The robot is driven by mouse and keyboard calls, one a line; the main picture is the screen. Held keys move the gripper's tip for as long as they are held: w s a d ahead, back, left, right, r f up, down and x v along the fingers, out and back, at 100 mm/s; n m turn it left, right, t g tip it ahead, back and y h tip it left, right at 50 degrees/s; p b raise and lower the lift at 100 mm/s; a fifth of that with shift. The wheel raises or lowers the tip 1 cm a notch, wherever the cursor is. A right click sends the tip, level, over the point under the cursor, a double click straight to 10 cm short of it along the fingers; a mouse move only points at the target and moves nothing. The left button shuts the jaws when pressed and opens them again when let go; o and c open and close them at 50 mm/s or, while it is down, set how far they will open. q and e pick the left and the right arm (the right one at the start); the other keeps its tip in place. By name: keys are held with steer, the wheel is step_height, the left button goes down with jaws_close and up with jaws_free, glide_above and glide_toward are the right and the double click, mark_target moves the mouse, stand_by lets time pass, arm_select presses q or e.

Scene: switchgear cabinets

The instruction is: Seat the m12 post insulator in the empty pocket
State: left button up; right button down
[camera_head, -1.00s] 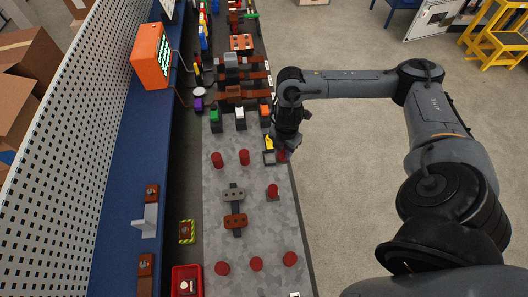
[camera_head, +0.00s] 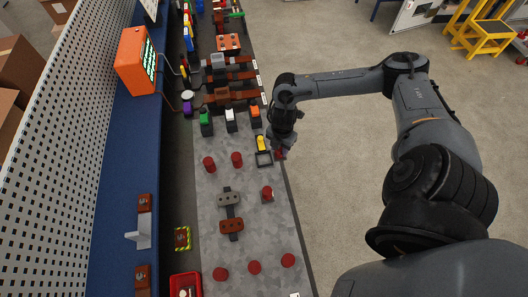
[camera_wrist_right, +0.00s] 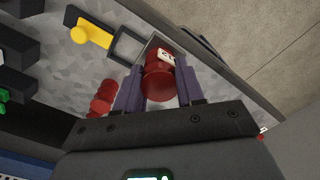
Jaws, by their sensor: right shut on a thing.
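My right gripper (camera_head: 281,151) is at the right edge of the grey panel. In the right wrist view, its fingers (camera_wrist_right: 158,88) are shut on a red ribbed post insulator (camera_wrist_right: 159,80) with a white label at its far end. In the head view the held insulator is mostly hidden by the gripper. A dark square frame (camera_head: 264,159), seemingly the empty pocket, lies just left of the gripper, next to a yellow part. It also shows in the right wrist view (camera_wrist_right: 128,46). Whether the insulator touches the panel cannot be told. My left gripper is not in view.
Several red insulators, such as this one (camera_head: 209,164), stand on the grey panel (camera_head: 260,230). Grey and brown blocks (camera_head: 230,212) sit mid-panel. A yellow part (camera_head: 262,143) and green, white and orange blocks stand close beyond.

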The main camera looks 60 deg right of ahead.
steer(key=shift+w+a+f+p, duration=0.1)
steer(key=shift+w+f, duration=0.95)
steer(key=shift+f, duration=0.2)
steer(key=shift+w+a+f+p, duration=0.1)
steer(key=shift+w+f, duration=0.9)
steer(key=shift+f, duration=0.3)
steer(key=shift+w+a+f+p, duration=0.1)
steer(key=shift+w+f, duration=0.95)
steer(key=shift+f, duration=0.3)
steer(key=shift+f, duration=0.15)
steer(key=c, duration=0.7)
jaws_free()
